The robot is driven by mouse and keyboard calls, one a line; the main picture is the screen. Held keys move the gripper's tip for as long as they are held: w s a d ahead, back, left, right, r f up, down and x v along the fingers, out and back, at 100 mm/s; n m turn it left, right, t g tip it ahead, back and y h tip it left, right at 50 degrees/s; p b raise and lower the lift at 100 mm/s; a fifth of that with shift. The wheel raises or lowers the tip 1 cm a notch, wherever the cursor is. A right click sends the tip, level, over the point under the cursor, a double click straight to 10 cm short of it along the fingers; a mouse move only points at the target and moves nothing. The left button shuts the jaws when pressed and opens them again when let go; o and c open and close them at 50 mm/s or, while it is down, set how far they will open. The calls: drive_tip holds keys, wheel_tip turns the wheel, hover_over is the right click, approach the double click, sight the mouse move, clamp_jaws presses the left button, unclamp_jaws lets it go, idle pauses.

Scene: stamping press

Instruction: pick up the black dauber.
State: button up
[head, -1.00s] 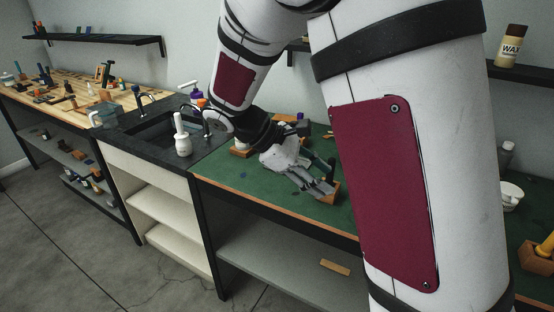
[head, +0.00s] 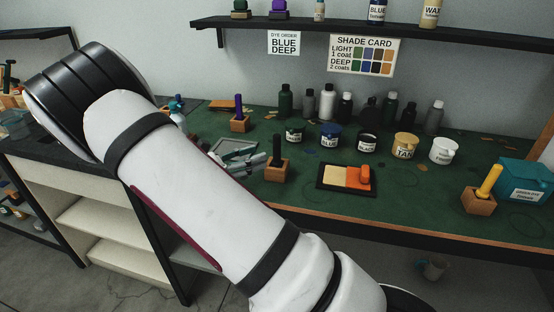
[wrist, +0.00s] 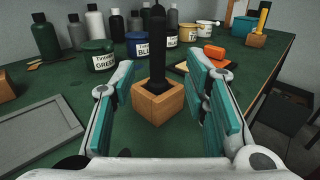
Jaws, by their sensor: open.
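The black dauber (head: 277,148) stands upright in a small wooden block (head: 277,172) on the green bench top. In the wrist view the black dauber (wrist: 157,50) rises from its block (wrist: 158,104) near the picture's middle. My gripper (wrist: 161,82) is open, with one teal-padded finger on each side of the block and dauber. The fingers look apart from both. In the head view my gripper (head: 257,162) is just left of the block, partly hidden by my own arm.
A purple dauber (head: 239,106) and a yellow dauber (head: 489,181) stand in other blocks. Dye jars (head: 330,136) and bottles (head: 326,103) line the back. A grey tray (wrist: 38,132) lies left.

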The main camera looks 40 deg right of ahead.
sight(277, 161)
drive_tip(key=d, duration=0.2)
drive_tip(key=shift+s+d, duration=0.2)
drive_tip(key=shift+d, duration=0.2)
drive_tip(key=shift+s+d+r+p, duration=0.1)
drive_tip(key=shift+d+r+p, duration=0.15)
drive_tip(key=shift+d, duration=1.1)
drive_tip(key=shift+s+d+r+p, duration=0.1)
drive_tip(key=shift+d+p, duration=0.1)
drive_tip(key=shift+d, duration=1.1)
drive_tip(key=shift+c, duration=0.6)
clamp_jaws()
